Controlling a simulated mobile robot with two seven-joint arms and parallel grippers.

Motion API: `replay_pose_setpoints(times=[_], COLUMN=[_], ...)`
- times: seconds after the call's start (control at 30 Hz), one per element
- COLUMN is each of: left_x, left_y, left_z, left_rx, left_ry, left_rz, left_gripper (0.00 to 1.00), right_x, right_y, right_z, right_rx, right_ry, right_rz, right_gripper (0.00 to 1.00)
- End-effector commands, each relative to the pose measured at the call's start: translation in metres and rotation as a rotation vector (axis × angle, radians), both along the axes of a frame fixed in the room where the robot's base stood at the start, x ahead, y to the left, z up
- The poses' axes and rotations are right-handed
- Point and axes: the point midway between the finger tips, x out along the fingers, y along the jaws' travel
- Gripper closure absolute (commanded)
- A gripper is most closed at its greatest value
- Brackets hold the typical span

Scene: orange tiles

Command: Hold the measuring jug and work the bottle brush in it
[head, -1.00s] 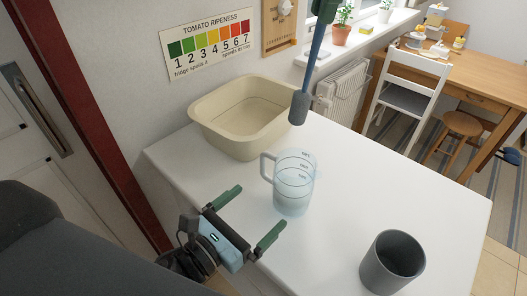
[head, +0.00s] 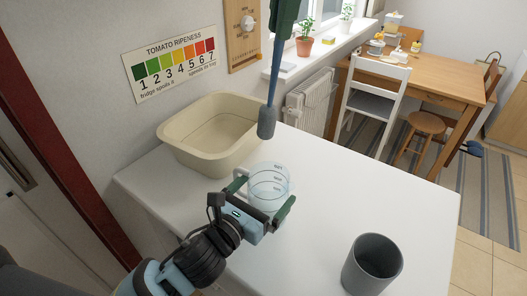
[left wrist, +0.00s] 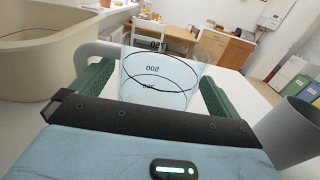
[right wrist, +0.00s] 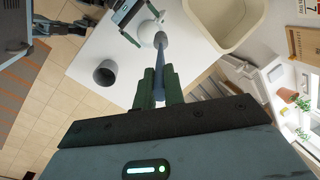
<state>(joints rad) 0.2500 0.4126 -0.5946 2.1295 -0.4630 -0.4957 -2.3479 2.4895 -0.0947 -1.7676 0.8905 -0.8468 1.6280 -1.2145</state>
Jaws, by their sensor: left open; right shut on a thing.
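The clear measuring jug (head: 270,181) stands upright on the white table, its handle toward the left. My left gripper (head: 262,201) is open, with its green fingers on either side of the jug's near part. In the left wrist view the jug (left wrist: 160,80) sits between the fingers (left wrist: 155,90); I cannot tell whether they touch it. My right gripper (head: 283,12) is shut on the blue shaft of the bottle brush (head: 267,122), whose grey head hangs above the table behind the jug. The right wrist view shows the brush (right wrist: 160,55) running from the fingers (right wrist: 158,88) toward the jug.
A cream basin (head: 165,135) stands behind and left of the jug, close to the wall. A grey cup (head: 372,268) stands at the table's front right. The table (head: 350,190) is clear right of the jug.

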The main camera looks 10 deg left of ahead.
Motion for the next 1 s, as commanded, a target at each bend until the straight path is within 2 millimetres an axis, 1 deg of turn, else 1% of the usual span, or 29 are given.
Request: replay_pose_setpoints(times=[0.27, 0.37, 0.63, 0.67, 1.0], left_x=[0.0012, 0.0011, 0.0009, 0.0009, 0.0009], left_y=[-0.0007, -0.0007, -0.0006, -0.0006, -0.0005], left_z=[0.0001, 0.0001, 0.0000, 0.0000, -0.0001], left_rx=[0.000, 0.000, 0.000, 0.000, 0.000], left_ry=[0.000, 0.000, 0.000, 0.000, 0.000], left_rz=[-0.001, 0.000, 0.000, 0.000, 0.000], left_gripper=[0.00, 0.12, 0.47, 0.48, 0.49], right_x=[-0.0001, -0.0001, -0.0001, -0.0001, -0.0001], right_y=[0.0001, 0.0001, 0.0001, 0.0001, 0.0001], right_z=[0.0001, 0.0001, 0.0001, 0.0001, 0.0001], right_rx=[0.000, 0.000, 0.000, 0.000, 0.000], right_ry=[0.000, 0.000, 0.000, 0.000, 0.000], right_rz=[0.000, 0.000, 0.000, 0.000, 0.000], right_gripper=[1.00, 1.00, 1.00, 1.00, 1.00])
